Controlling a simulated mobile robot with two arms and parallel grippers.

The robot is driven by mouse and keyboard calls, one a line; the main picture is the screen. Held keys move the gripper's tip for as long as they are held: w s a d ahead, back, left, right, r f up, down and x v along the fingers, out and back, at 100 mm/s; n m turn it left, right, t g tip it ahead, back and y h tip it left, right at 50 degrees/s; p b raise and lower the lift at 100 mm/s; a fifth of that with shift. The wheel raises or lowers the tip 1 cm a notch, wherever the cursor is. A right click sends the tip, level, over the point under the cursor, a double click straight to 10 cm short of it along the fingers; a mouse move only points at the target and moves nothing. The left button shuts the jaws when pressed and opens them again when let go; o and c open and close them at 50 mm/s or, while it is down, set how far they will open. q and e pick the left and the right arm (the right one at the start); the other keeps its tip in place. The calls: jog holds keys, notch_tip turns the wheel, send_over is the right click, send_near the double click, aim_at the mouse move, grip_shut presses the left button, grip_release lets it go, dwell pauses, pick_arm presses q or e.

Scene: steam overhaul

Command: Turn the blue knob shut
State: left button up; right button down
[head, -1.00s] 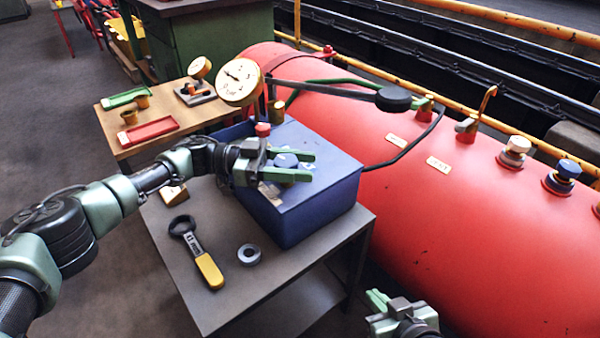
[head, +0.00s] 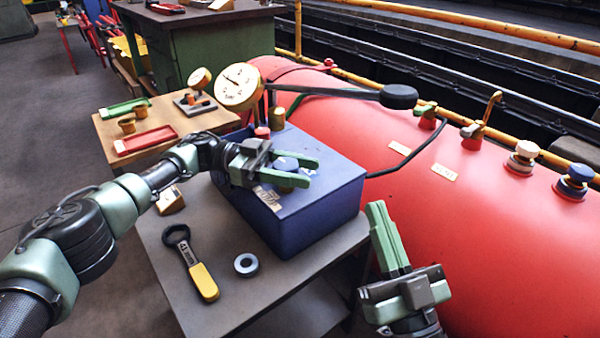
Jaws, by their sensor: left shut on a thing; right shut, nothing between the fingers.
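A blue knob (head: 286,164) sits on top of the blue box (head: 305,230). My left gripper (head: 302,172) reaches over the box from the left, and its green fingers are shut on this knob, hiding part of it. A second blue knob (head: 577,174) tops a valve on the red boiler at the far right, away from both grippers. My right gripper (head: 376,208) is shut and empty, its fingers pointing up in front of the boiler, to the right of the box.
A gauge (head: 238,87) and a long lever with a black end (head: 398,96) rise above the box. A yellow-handled wrench (head: 203,281) and a grey ring (head: 247,264) lie on the grey table (head: 215,312).

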dwell(0.3)
pick_arm(q)
jog(key=o, duration=1.4)
